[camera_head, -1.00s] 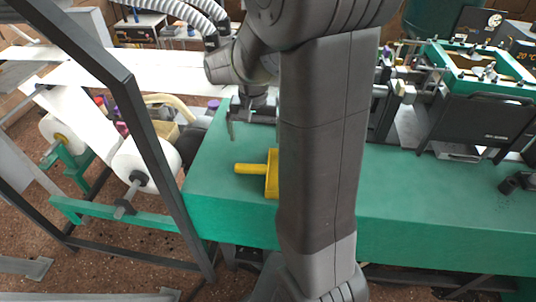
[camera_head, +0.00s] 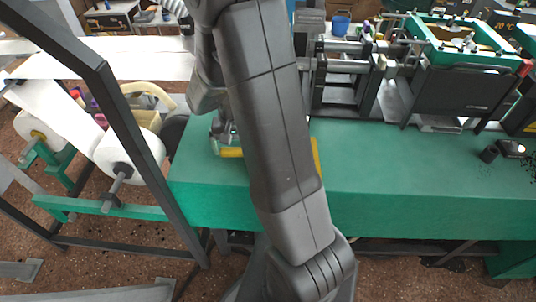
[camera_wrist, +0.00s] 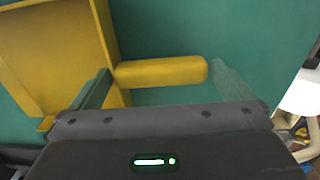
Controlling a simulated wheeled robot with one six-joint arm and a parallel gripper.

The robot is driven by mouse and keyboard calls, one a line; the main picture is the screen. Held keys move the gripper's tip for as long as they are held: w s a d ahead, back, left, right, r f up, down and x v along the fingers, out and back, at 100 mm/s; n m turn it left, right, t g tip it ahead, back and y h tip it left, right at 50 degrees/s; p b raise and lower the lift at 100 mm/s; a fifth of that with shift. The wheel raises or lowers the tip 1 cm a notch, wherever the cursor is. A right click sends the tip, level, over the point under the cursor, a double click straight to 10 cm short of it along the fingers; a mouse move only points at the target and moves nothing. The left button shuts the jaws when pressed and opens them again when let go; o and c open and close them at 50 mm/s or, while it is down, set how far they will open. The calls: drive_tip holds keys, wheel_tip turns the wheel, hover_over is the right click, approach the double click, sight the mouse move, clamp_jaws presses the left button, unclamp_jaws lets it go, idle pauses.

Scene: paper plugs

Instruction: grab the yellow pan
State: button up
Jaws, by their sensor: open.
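The yellow pan (camera_wrist: 55,50) lies on the green table, with a square body and a straight round handle (camera_wrist: 162,72). In the head view my arm covers most of it; part of the handle (camera_head: 232,153) shows left of the arm and a sliver of the body shows right of it. My gripper (camera_wrist: 165,75) is open in the wrist view. One finger is beside the handle's base near the pan body, the other beside its free end. The handle runs across the gap between the fingertips; I cannot tell whether they touch it.
A dark frame post (camera_head: 135,130) and a white paper roll (camera_head: 128,155) stand to the left.

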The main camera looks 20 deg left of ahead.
drive_tip(key=shift+f, duration=0.8)
drive_tip(key=shift+c, duration=0.2)
drive_tip(key=c, duration=0.7)
drive_tip(key=shift+r, duration=0.1)
